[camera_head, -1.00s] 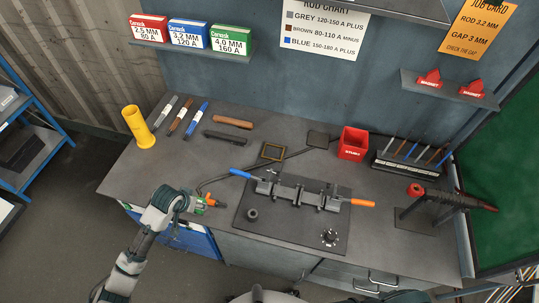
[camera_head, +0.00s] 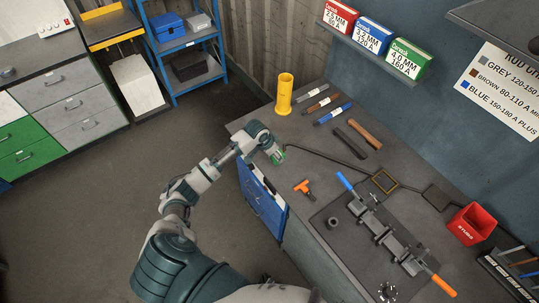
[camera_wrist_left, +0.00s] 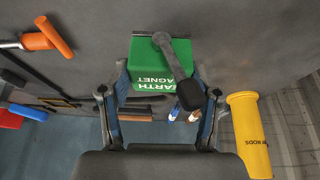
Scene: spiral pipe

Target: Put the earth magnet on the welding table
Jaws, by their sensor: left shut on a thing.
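The earth magnet is a green block with white lettering. In the left wrist view the earth magnet (camera_wrist_left: 150,68) sits between the fingers of my left gripper (camera_wrist_left: 160,95), with a grey lever in front of it. I cannot tell whether the magnet touches the bench. No label marks a welding table. My right gripper is not in view.
An orange T-handled tool (camera_head: 304,188) lies right of the gripper. A yellow tube (camera_head: 285,93) stands behind it. Marker-like rods, a thin bent rod and a clamp fixture (camera_head: 385,237) lie on the bench.

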